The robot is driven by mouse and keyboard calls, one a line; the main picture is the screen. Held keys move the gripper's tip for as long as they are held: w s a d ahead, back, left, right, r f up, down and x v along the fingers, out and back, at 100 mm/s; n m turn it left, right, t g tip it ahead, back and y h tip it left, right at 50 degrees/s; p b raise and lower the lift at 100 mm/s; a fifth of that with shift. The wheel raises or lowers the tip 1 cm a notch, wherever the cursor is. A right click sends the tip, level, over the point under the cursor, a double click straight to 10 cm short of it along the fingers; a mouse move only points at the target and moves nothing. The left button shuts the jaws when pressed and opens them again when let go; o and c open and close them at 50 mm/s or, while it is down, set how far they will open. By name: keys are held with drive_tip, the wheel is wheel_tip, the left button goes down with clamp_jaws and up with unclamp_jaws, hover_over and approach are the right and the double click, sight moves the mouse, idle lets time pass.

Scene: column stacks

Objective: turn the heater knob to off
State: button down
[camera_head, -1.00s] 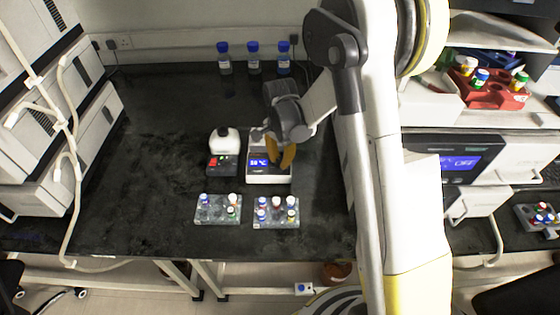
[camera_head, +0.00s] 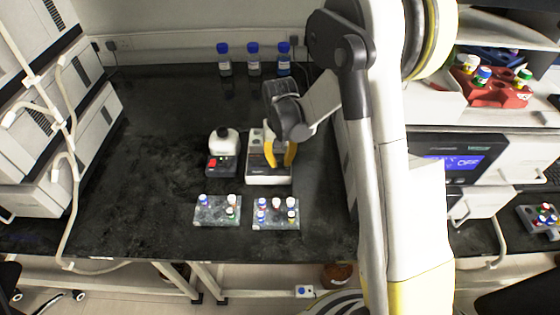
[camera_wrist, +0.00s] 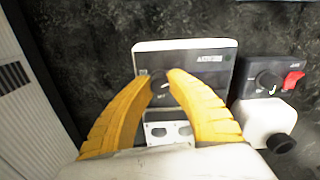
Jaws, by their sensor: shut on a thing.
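The heater (camera_head: 270,181) is a white block with a dark front panel on the black bench. Its display looks dark. It also shows in the wrist view (camera_wrist: 222,52), where the dark round knob (camera_wrist: 159,79) with a pale mark sits between my fingertips. My gripper (camera_head: 279,163) has yellow fingers reaching down to the heater's panel. In the wrist view my gripper (camera_wrist: 161,77) is shut on the knob, which the fingers partly hide.
A smaller device (camera_head: 221,168) with a red switch and a white top stands left of the heater. Two vial racks (camera_head: 217,220) (camera_head: 276,224) stand in front. Three blue-capped bottles (camera_head: 254,66) stand at the back. The bench's left side is clear.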

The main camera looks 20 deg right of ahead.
sight(280, 160)
drive_tip(key=shift+n, duration=0.7)
drive_tip(key=c, duration=1.2)
unclamp_jaws()
drive_tip(key=shift+w, duration=0.1)
drive_tip(key=shift+c, duration=0.2)
wheel_tip(280, 160, up, 12)
